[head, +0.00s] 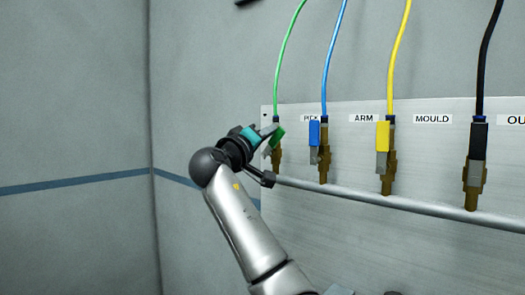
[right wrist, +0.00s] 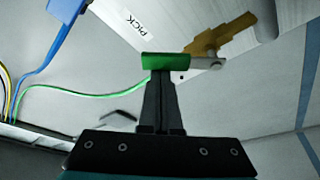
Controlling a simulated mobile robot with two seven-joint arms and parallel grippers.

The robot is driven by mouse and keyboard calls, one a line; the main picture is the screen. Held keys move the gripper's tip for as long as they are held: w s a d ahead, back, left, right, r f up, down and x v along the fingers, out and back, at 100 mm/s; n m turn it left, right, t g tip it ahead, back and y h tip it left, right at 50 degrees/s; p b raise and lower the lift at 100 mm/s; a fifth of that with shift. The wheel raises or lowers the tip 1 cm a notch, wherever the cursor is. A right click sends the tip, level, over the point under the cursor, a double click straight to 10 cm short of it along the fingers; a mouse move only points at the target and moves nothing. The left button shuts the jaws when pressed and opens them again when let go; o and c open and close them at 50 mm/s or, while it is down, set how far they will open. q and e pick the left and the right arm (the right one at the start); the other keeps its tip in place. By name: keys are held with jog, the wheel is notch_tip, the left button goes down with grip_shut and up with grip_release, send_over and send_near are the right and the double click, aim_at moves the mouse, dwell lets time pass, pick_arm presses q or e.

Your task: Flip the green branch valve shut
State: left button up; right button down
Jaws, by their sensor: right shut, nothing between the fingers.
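The green branch valve handle (head: 277,139) is at the left end of the row, by the PICK label, and leans at a slant while the other handles stand upright. In the right wrist view the green grip (right wrist: 166,61) sits on a grey lever beside the brass valve body (right wrist: 220,36). My right gripper (head: 268,130) is at this handle. In the right wrist view its closed fingers (right wrist: 161,78) reach the green grip and seem to touch it, with nothing held between them. The hand partly hides the valve. My left gripper is not in view.
Blue (head: 314,133), yellow (head: 382,136) and black (head: 478,140) valve handles stand to the right along a grey pipe (head: 400,204). Coloured hoses rise from the valves. The blue one is close to the green. Bare wall (head: 75,100) lies to the left.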

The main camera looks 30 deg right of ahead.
aim_at(276, 144)
jog(key=f+m+b, duration=0.1)
jog(key=m+b, duration=0.1)
jog(key=s+m+g+h+b, duration=0.1)
jog(key=m+b, duration=0.1)
jog(key=m, duration=0.1)
jog(key=s+f+m+g+h+b, duration=0.1)
jog(key=m+b, duration=0.1)
jog(key=shift+d+f, duration=0.3)
jog(key=shift+d, duration=0.1)
pick_arm(q)
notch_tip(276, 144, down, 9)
jog(key=b, duration=0.2)
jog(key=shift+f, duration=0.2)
pick_arm(e)
jog(key=m, duration=0.2)
jog(key=s+f+m+g+h, duration=0.1)
jog(key=shift+d+f+m+g, duration=0.1)
jog(key=shift+f+m+g, duration=0.05)
jog(key=shift+m+g, duration=0.2)
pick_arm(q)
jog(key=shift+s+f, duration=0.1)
pick_arm(e)
jog(key=shift+f, duration=0.15)
